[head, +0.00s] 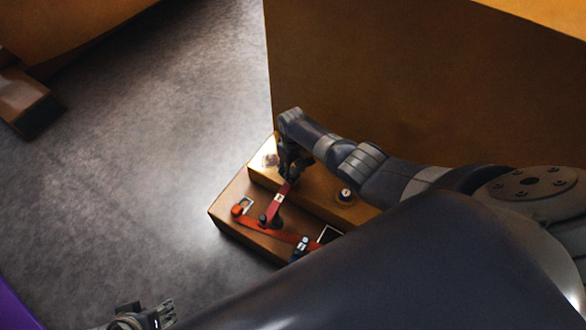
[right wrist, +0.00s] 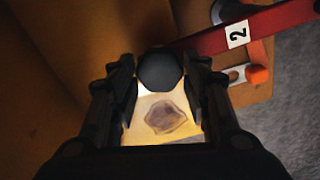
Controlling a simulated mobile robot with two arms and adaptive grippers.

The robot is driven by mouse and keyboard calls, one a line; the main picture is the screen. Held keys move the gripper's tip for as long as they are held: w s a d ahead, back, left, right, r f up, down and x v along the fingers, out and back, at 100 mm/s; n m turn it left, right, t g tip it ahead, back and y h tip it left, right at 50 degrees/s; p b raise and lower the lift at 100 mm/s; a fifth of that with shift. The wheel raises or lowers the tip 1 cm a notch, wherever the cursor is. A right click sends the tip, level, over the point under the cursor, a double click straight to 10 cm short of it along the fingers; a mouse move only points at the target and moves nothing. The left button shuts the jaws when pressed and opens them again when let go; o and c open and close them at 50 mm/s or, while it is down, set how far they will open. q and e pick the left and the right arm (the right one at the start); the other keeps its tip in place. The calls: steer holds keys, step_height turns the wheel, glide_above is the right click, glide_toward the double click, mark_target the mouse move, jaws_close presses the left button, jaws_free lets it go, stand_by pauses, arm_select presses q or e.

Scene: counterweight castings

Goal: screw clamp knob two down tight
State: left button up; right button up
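A red clamp bar marked "2" (right wrist: 237,36) crosses the top right of the right wrist view; it also shows in the head view (head: 277,199), sloping down from my right gripper. Clamp knob two (right wrist: 160,70), dark and many-sided, sits between my right fingertips near the bar's end. My right gripper (head: 291,166) is over the casting, and its fingers (right wrist: 160,78) look closed against both sides of the knob. The knob's underside is hidden. Only part of my left gripper (head: 148,318) shows at the bottom of the head view, away from the casting.
The stepped tan casting (head: 233,193) carries another red-orange bar (head: 283,236), an orange block (head: 237,210) and a round dark-rimmed fitting (head: 345,195). A large brown block (head: 370,80) stands behind. Grey floor (head: 150,130) is clear to the left. My right arm covers the lower right.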

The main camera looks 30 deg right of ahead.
mark_target(293, 172)
steer(key=shift+o, duration=0.8)
step_height(293, 172, up, 12)
stand_by(0.3)
steer(key=shift+s, duration=0.1)
stand_by(0.4)
